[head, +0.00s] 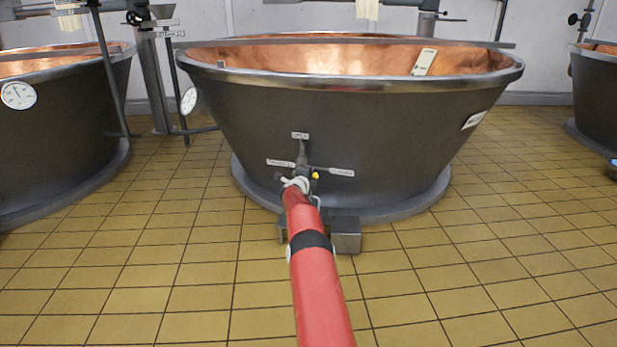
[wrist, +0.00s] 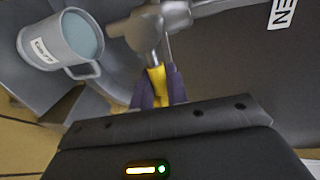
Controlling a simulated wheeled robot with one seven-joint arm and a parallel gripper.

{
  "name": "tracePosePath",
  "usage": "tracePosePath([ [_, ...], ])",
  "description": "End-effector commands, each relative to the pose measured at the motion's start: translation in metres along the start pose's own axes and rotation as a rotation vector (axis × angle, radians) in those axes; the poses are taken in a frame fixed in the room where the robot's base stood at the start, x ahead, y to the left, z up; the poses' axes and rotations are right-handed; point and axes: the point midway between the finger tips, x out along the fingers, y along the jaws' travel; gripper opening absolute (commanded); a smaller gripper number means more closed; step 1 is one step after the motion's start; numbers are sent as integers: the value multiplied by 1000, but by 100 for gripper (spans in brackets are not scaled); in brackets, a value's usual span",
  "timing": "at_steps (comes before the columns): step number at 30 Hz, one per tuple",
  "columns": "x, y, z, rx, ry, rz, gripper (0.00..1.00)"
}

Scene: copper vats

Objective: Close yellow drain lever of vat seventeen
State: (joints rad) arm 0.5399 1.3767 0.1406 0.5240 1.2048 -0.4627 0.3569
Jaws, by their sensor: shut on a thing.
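The vat (head: 340,120) in the middle of the head view is a wide dark tub with a copper inside; its number is too small to read. A metal drain valve (head: 302,158) stands out low on its front. The yellow drain lever (wrist: 157,78) hangs from the metal valve body (wrist: 145,32) in the wrist view. My gripper (wrist: 160,88) has its dark purple fingers on either side of the lever and is shut on it. In the head view a small yellow part (head: 316,175) shows beside my gripper, and my arm hides much of the valve.
Small white labels (head: 341,172) surround the valve; a label ending in "EN" (wrist: 283,12) shows in the wrist view. A grey cup (wrist: 65,40) is close to the valve. A metal block (head: 346,235) stands below. The tiled floor (head: 480,260) is clear around.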

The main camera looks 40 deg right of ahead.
Motion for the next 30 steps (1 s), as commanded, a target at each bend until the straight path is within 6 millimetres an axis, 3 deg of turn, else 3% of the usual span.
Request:
tracePosePath([
  [1, 3, 4, -10, 3, 18, 4, 0],
  [4, 3, 4, -10, 3, 18, 4, 0],
  [5, 3, 4, -10, 3, 18, 5, 19],
  [9, 3, 4, -10, 2, 18, 4, 34],
  [20, -1, 1, -3, -2, 8, 2, 34],
  [30, -25, 0, -5, -3, 10, 2, 34],
])
